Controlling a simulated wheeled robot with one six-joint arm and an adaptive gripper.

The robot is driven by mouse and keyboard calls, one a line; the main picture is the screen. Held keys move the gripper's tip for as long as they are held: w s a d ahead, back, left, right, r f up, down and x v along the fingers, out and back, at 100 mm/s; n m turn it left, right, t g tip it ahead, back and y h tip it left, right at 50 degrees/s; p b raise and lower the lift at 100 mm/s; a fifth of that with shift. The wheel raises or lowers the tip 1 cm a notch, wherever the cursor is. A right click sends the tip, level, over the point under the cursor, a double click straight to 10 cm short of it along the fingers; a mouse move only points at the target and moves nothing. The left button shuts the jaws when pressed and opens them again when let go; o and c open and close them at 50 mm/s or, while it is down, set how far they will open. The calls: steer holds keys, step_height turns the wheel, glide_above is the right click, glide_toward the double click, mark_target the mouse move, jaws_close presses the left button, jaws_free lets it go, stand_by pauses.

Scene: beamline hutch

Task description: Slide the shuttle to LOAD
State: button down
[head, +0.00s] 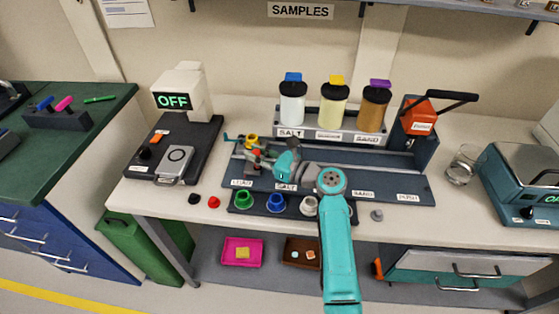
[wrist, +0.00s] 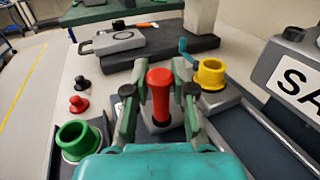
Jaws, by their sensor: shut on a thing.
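My gripper (head: 264,161) is at the left end of the dark rail (head: 385,185), its fingers shut on a red handle (wrist: 160,92). The handle stands upright between the two fingers in the wrist view. The shuttle under it is mostly hidden by my gripper. A yellow ring (wrist: 211,75) sits on a grey block just right of the handle in the wrist view; it also shows in the head view (head: 251,141). The LOAD label (head: 241,183) is on the rail's front left, just left of my gripper. The SALT label (head: 286,187) is to its right.
Green (head: 243,199), blue (head: 275,202) and white (head: 309,206) rings stand in a front rack. Several jars stand behind the rail. A scale reading OFF (head: 172,101) is at left.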

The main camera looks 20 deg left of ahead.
steer(key=shift+s+a, duration=0.2)
steer(key=shift+a, duration=0.3)
steer(key=c, duration=1.1)
jaws_free()
steer(key=shift+a, duration=0.2)
steer(key=shift+d, duration=0.6)
steer(key=d, duration=0.3)
steer(key=s+d, duration=0.1)
steer(key=d, duration=0.6)
steer(key=shift+s+d, duration=0.2)
steer(key=shift+d, duration=0.2)
